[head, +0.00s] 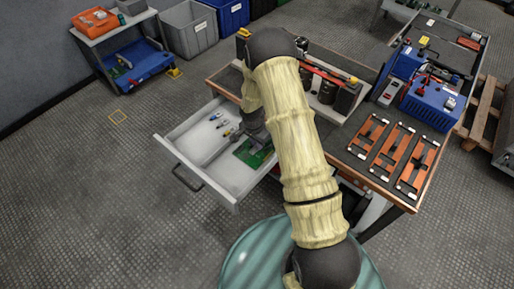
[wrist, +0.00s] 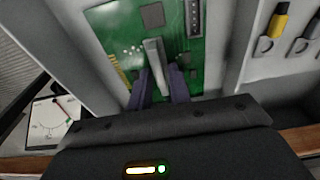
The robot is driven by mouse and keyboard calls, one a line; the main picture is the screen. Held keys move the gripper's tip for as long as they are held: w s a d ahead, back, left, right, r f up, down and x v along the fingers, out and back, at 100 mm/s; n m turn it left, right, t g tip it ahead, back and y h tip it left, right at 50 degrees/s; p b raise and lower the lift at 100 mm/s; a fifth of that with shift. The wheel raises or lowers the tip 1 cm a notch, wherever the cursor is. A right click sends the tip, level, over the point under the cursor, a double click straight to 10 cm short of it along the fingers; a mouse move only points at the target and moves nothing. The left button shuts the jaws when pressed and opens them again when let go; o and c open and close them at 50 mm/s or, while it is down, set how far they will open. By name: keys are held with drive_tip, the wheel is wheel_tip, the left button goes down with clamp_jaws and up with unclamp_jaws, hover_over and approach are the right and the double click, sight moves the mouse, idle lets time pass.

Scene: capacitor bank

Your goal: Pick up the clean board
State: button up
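A green circuit board (head: 260,156) lies in the open drawer (head: 228,189), at its right end in the head view. In the wrist view the board (wrist: 128,32) shows a dark chip, a black connector strip and a raised grey bar. No dirt is plain on it, but its lower part is hidden. My gripper (wrist: 160,82) is at the board, with one dark finger on each side of the grey bar. I cannot tell whether the fingers touch or press the bar. In the head view my arm hides part of the board.
Several small parts (head: 222,124) lie in the drawer left of the board. The workbench (head: 395,190) carries orange fixtures (head: 367,136) and a blue device (head: 433,103). A low cart (head: 137,56) stands at the back left. The left floor is mostly clear.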

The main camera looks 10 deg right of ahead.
sight(250, 155)
clamp_jaws()
drive_tip(key=shift+r, duration=0.45)
drive_tip(key=shift+s+a+r, duration=0.1)
drive_tip(key=shift+a+r, duration=0.05)
drive_tip(key=shift+a, duration=0.1)
drive_tip(key=s+a, duration=0.2)
drive_tip(key=a, duration=0.1)
drive_tip(key=shift+s+a+b, duration=0.1)
drive_tip(key=shift+s+b, duration=0.05)
drive_tip(key=shift+b, duration=0.2)
wheel_tip(250, 155, up, 14)
drive_tip(key=p, duration=0.1)
drive_tip(key=shift+d, duration=0.2)
